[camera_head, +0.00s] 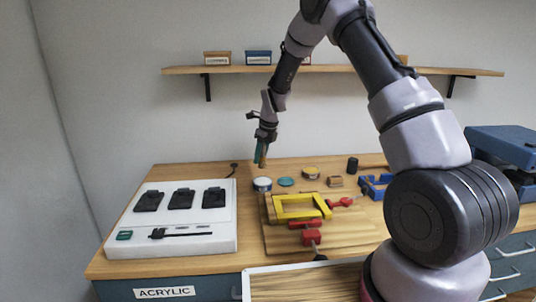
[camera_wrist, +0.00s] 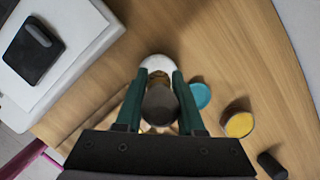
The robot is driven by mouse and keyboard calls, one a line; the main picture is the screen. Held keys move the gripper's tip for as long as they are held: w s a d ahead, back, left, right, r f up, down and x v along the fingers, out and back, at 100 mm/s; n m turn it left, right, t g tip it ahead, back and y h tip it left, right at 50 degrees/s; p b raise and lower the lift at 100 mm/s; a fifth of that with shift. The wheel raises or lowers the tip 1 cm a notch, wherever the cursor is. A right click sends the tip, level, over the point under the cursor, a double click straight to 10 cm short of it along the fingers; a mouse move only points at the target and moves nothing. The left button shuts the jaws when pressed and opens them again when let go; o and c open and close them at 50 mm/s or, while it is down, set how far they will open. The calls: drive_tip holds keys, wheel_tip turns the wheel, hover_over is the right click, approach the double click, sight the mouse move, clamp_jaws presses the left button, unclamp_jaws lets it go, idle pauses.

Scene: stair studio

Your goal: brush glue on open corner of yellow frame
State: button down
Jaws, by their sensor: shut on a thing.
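My gripper (camera_head: 261,158) hangs above the back of the workbench, fingers down. In the wrist view its green fingers (camera_wrist: 157,98) are shut on a dark, round-ended thing, seemingly the brush (camera_wrist: 159,104), viewed end-on; its tip is hard to make out. A white open jar (camera_head: 262,184), likely glue, stands under the gripper; in the wrist view it shows just beyond the brush (camera_wrist: 155,62). I cannot tell whether the brush touches it. The yellow frame (camera_head: 298,215) lies on a wooden board to the front right, out of the wrist view. Its open corner is not clear.
A teal lid (camera_head: 286,182) and a yellow-topped tin (camera_head: 310,172) stand right of the jar. Red clamps (camera_head: 312,238) sit by the frame, a blue frame (camera_head: 375,187) further right. A white case (camera_head: 170,220) fills the left. A shelf (camera_head: 330,70) runs above.

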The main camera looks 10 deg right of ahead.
drive_tip(key=shift+f, duration=2.75)
drive_tip(key=shift+f, duration=0.55)
drive_tip(key=shift+r, duration=3.55)
